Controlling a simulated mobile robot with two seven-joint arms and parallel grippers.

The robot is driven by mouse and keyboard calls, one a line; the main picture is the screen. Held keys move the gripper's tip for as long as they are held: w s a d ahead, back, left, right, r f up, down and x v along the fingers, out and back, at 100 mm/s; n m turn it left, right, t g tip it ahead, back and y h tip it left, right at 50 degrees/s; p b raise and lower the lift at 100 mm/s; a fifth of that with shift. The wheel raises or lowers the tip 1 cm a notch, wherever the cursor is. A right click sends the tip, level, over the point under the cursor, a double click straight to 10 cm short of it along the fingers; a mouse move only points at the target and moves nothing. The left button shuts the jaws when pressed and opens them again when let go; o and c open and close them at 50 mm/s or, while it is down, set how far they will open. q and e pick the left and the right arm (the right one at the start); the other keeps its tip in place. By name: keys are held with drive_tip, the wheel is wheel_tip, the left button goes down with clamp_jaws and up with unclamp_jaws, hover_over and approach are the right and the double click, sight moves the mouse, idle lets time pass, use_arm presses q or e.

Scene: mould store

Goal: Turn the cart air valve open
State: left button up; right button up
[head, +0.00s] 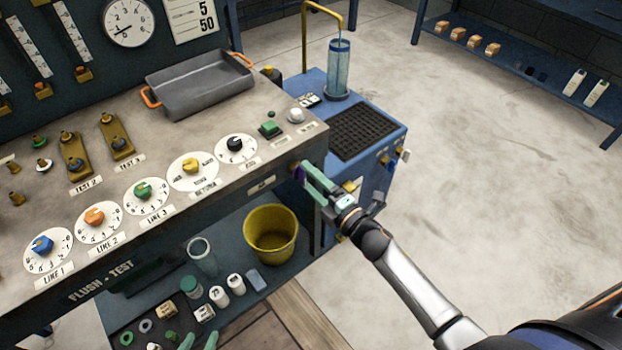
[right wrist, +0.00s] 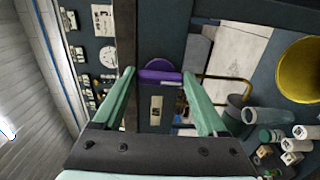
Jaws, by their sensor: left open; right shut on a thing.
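The blue cart (head: 388,122) stands at the right end of the bench. A purple handle (head: 299,173) shows at the bench's right front corner, beside the cart, mostly hidden by my right gripper (head: 306,174). In the right wrist view the purple handle (right wrist: 160,76) lies crosswise between the two green fingertips, and my right gripper (right wrist: 159,75) is shut on it. Its mount and any open or shut marking are not readable. My left gripper (head: 198,342) is open and empty at the bottom edge, only its fingertips showing, over the lower shelf.
The bench panel (head: 225,121) carries several dial knobs, a green button (head: 270,129) and a grey tray (head: 199,86). A yellow bucket (head: 271,234) and small bottles stand on the lower shelf. A water-filled cylinder (head: 338,70) stands on the cart. The floor to the right is clear.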

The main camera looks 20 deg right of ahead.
drive_tip(key=o, duration=1.3)
drive_tip(key=shift+s, duration=0.1)
drive_tip(key=v, duration=1.2)
drive_tip(key=shift+s, duration=0.15)
drive_tip(key=shift+d, duration=0.1)
